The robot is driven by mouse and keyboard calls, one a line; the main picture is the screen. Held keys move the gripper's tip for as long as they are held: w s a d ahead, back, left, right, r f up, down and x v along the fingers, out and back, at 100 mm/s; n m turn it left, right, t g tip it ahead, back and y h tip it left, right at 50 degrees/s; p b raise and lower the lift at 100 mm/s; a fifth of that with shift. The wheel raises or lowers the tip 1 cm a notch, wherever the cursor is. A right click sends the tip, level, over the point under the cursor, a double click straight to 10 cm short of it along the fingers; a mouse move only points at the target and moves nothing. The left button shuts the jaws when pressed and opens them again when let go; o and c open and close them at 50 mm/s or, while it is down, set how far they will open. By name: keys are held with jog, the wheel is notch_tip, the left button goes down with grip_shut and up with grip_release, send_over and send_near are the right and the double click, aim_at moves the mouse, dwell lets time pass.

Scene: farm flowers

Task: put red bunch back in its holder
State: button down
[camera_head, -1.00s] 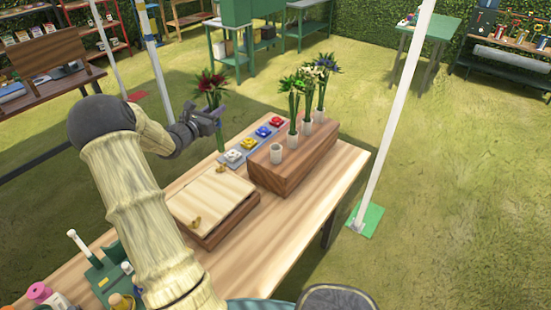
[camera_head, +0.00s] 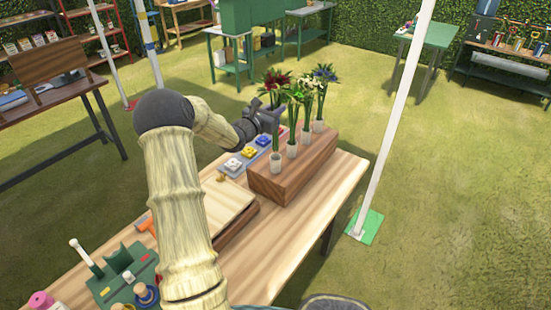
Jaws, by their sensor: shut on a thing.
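The red bunch (camera_head: 274,82) has dark red flowers and green leaves on a long green stem. My gripper (camera_head: 273,118) is shut on its stem and holds it roughly upright. The white cup holder (camera_head: 275,163) stands at the near left end of the brown wooden block (camera_head: 262,185). The lower stem lines up with this cup's mouth. I cannot tell whether the stem end is inside the cup or just above or behind it.
Several cups with other bunches stand close by on the block, including a green-leaved one (camera_head: 293,95) and a blue one (camera_head: 324,73). A grey tray (camera_head: 224,170) with coloured pieces lies left of the block. A pale board (camera_head: 230,198) lies nearer.

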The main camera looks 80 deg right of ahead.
aim_at(274, 134)
jog(key=shift+f+p, duration=0.75)
jog(key=shift+f, duration=2.05)
notch_tip(274, 134, down, 4)
jog(key=shift+r+p, duration=0.15)
jog(key=shift+p, duration=0.55)
jog(key=shift+f+b, duration=0.25)
jog(key=shift+b, duration=0.05)
jog(key=c, duration=1.3)
grip_release()
jog(key=shift+o, duration=0.2)
jog(key=shift+r, duration=0.2)
jog(key=b+v, duration=0.4)
jog(key=v, duration=0.8)
